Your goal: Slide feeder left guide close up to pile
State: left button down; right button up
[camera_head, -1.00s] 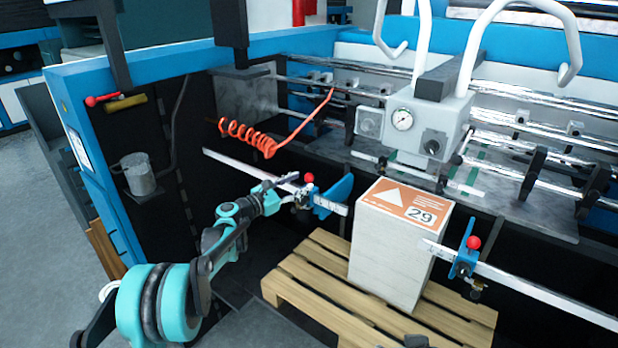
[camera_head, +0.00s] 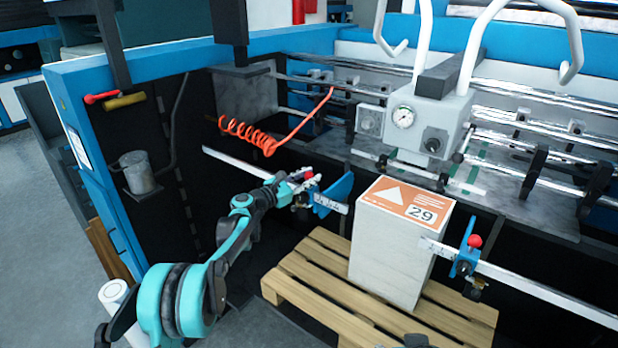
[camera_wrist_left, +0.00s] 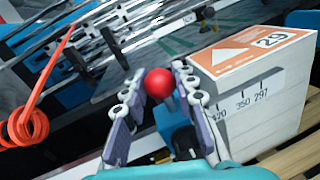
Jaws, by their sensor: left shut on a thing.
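The left guide (camera_head: 334,196) is a blue plate on a clamp, mounted on a silver ruled bar (camera_head: 240,168). My left gripper (camera_head: 306,178) is shut on its red knob, mostly hidden by the fingers in the head view. In the left wrist view the red knob (camera_wrist_left: 159,84) sits between my left gripper's two grey pads (camera_wrist_left: 155,95), with the blue clamp (camera_wrist_left: 178,130) below. The pile (camera_head: 392,250) is a white stack with an orange "29" sheet on top. It stands right of the guide, with a narrow gap between them.
The pile stands on a wooden pallet (camera_head: 300,286). A right guide (camera_head: 467,258) with a red knob is on another bar at the pile's right. A coiled orange hose (camera_head: 250,133) hangs behind my arm. The grey feeder head (camera_head: 425,125) is above and behind the pile.

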pick_arm(q)
jog(key=s+d, duration=0.1)
jog(key=d, duration=0.1)
jog(key=s+d, duration=0.4)
jog(key=d, duration=0.1)
jog(key=shift+s+b, duration=0.1)
jog(key=shift+b, duration=0.25)
jog(key=c, duration=1.2)
grip_release()
jog(key=v, duration=1.2)
